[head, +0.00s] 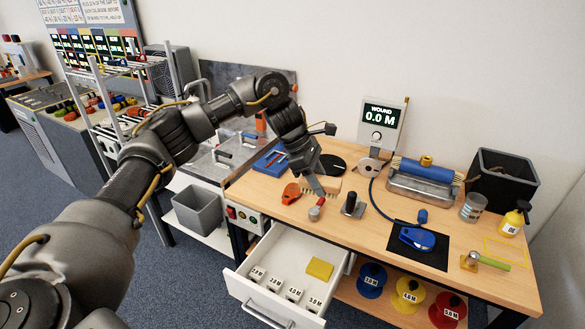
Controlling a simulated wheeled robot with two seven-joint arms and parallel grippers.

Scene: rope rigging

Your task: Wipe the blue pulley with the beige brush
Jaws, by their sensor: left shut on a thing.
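The blue pulley (416,237) lies on a black mat (432,256) on the right part of the wooden bench. A beige brush (329,184) is at the tip of my left gripper (316,186), near the middle of the bench. My left gripper is shut on the brush and partly hides it. I cannot tell whether the brush touches the bench top. The gripper is left of and behind the pulley, clearly apart from it. My right gripper is not in view.
A black stand (353,205) and a dark cord (382,207) are between brush and pulley. Behind are a length display (382,125) and a metal tray with a blue roller (425,172). A spray bottle (513,219) stands right. An open drawer (272,309) juts out in front.

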